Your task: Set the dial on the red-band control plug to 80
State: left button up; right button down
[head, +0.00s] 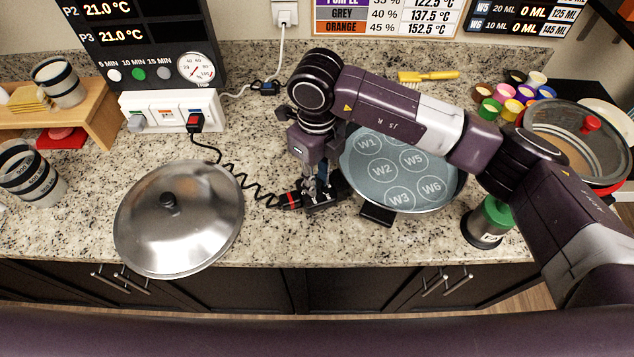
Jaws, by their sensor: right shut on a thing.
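The red-band control plug (289,200) is black with a red ring and lies on the counter at the left side of the round blue-grey pan (440,202). A coiled black cord runs from it to a plug with a red mark (195,123) in the white socket box. My right gripper (319,197) points down and is shut on the control plug, at its end nearest the pan. The fingers hide most of the dial, and its number cannot be read. My left gripper is not in view.
A steel lid (180,220) lies left of the plug. A green-topped jar (488,222) stands right of the pan, and a lidded pot (575,140) is at the far right. Several coloured cups (510,107) and a yellow brush (428,77) are behind the pan.

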jog(key=m+b, duration=0.5)
jog(key=shift+f, duration=0.2)
jog(key=shift+r+m+b, duration=0.2)
jog(key=shift+m+b, duration=1.1)
jog(key=shift+m, duration=0.6)
jog(key=c, duration=2)
grip_release()
jog(key=shift+o, duration=0.2)
jog(key=shift+r, duration=0.1)
notch_tip(320, 180, up, 12)
